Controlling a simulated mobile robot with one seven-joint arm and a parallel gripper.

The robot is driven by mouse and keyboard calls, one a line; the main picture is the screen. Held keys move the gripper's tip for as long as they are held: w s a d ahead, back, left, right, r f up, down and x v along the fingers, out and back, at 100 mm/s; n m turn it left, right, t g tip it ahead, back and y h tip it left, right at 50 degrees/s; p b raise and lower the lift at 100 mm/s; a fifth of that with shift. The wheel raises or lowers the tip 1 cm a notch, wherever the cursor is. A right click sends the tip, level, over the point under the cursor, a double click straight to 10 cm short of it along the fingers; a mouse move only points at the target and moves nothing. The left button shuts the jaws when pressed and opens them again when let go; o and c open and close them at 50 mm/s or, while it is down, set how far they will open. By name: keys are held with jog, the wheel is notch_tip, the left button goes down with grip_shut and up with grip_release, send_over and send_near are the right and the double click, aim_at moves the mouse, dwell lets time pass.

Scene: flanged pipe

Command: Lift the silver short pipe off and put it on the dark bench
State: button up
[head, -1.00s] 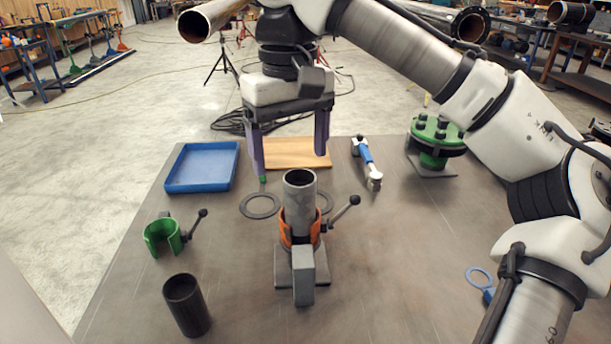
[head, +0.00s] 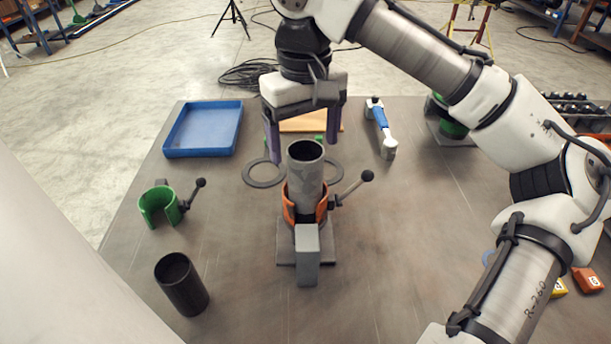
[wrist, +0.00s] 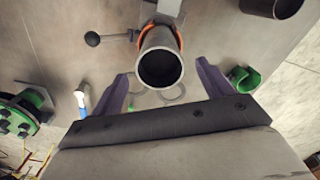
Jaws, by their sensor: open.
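The silver short pipe (head: 308,178) stands upright in an orange clamp (head: 290,205) with a side lever and a grey block in front. In the wrist view the pipe's open top (wrist: 160,67) faces the camera. My gripper (head: 303,150) is open and empty, pointing down just behind the pipe's top in the head view. In the wrist view my gripper's two fingers (wrist: 162,70) lie on either side of the pipe, with no contact visible. The dark bench (head: 400,240) is the wide grey-brown tabletop under the clamp.
A black pipe (head: 182,285) and an open green clamp (head: 158,206) stand at left. A blue tray (head: 204,129), flat rings (head: 263,173) and a blue-handled tool (head: 380,125) lie farther back.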

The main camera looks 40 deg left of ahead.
jog(key=shift+s+d+f+p, duration=0.1)
jog(key=shift+f+p, duration=0.2)
jog(key=shift+f, duration=1.15)
jog(key=shift+d+f+p, duration=0.1)
jog(key=shift+f+p, duration=0.15)
jog(key=shift+f, duration=1.15)
jog(key=shift+a, duration=0.1)
jog(key=c, duration=1.3)
jog(key=shift+r, duration=0.15)
notch_tip(320, 180, up, 20)
notch_tip(320, 180, up, 6)
jog(key=p, duration=0.6)
send_over(305, 165)
jog(key=w+a, duration=0.2)
jog(key=shift+w+d+r+p, duration=0.1)
jog(key=shift+w+r+p, duration=0.05)
jog(key=shift+r+p, duration=0.35)
jog(key=shift+w+d+r+p, duration=0.1)
jog(key=shift+r+p, duration=0.3)
jog(key=shift+p, duration=0.1)
